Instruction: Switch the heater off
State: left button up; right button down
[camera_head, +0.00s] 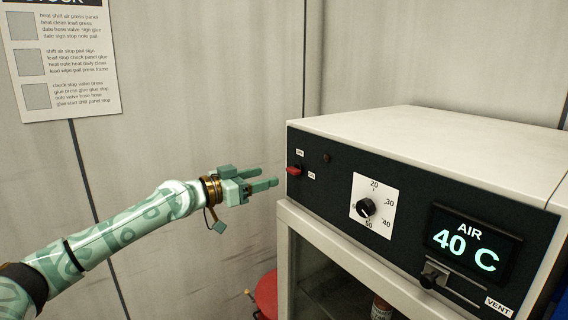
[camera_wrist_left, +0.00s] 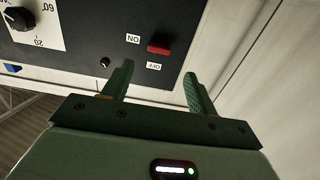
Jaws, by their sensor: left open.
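The heater (camera_head: 420,170) is a pale box with a dark front panel on a cabinet. A red switch (camera_head: 294,170) sits at the panel's left end, with the OFF label above it and the ON label to its lower right. The red switch (camera_wrist_left: 159,48) sits nearer the height of the ON label in the left wrist view, which is upside down. The display (camera_head: 467,248) reads AIR 40 C. My left gripper (camera_head: 273,183) is open and empty, just left of the switch; its fingertips (camera_wrist_left: 160,78) point towards the panel, with a gap. My right gripper is out of view.
A dial (camera_head: 366,208) and a VENT slider (camera_head: 436,277) are on the same panel. A small dark lamp or knob (camera_head: 326,158) is right of the switch. A red round object (camera_head: 267,294) stands below my gripper. A paper notice (camera_head: 62,62) hangs on the wall.

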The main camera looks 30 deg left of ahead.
aim_at(290, 170)
pick_arm(q)
jog(key=p+x, duration=0.1)
jog(key=x, duration=0.2)
jog(key=p+x, duration=0.1)
jog(key=x, duration=0.2)
jog(key=shift+w+d+r, duration=0.15)
jog(key=shift+d+r, duration=0.05)
jog(key=shift+w+d+f+p, duration=0.15)
jog(key=shift+w+d+p, duration=0.05)
jog(key=shift+w+p, duration=0.2)
jog(key=shift+c, duration=0.4)
jog(key=c, duration=0.9)
